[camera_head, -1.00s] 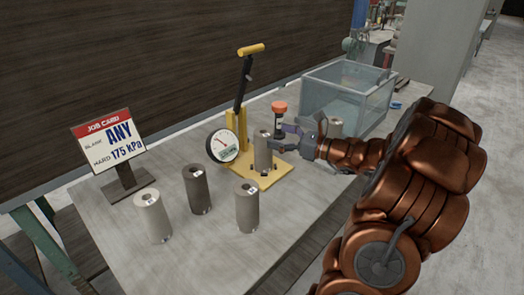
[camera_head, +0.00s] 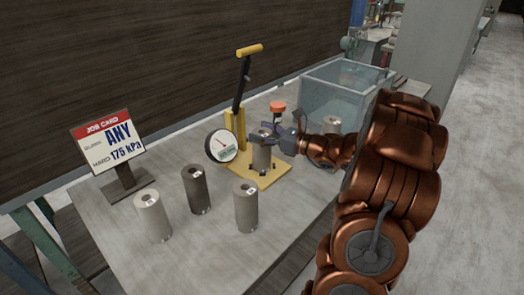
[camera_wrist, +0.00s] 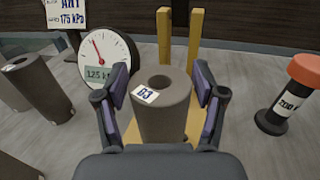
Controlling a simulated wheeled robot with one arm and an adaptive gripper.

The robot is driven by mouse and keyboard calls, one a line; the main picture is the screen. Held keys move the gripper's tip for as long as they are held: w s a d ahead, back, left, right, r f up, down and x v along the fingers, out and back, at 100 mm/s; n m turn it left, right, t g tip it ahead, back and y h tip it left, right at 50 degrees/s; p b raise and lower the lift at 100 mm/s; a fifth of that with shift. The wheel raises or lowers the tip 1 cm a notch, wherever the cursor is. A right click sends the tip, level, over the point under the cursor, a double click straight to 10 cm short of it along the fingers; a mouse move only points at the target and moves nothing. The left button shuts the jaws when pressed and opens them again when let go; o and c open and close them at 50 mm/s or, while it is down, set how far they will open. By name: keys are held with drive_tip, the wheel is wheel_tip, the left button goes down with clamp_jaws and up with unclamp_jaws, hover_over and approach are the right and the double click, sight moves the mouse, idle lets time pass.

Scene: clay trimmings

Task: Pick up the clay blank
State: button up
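A grey clay blank (camera_head: 261,157) with a hole in its top stands upright on the yellow base of the tester. In the wrist view the same blank (camera_wrist: 163,115) carries a white label that seems to read B3. My gripper (camera_head: 268,136) is at the blank's upper part. In the wrist view my gripper (camera_wrist: 162,88) has one purple-padded finger on each side of the blank. The fingers look open, with a narrow gap at the left; contact at the right is hard to tell.
The yellow tester (camera_head: 237,128) has a round gauge (camera_head: 221,146) reading about 125. An orange-capped weight (camera_wrist: 290,92) stands close on the right. Several other blanks, including a dark one (camera_head: 196,190), stand in front. A job card (camera_head: 108,140) reads ANY, 175 kPa. A clear bin (camera_head: 335,92) stands behind.

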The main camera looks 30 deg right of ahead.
clamp_jaws()
idle(0.3)
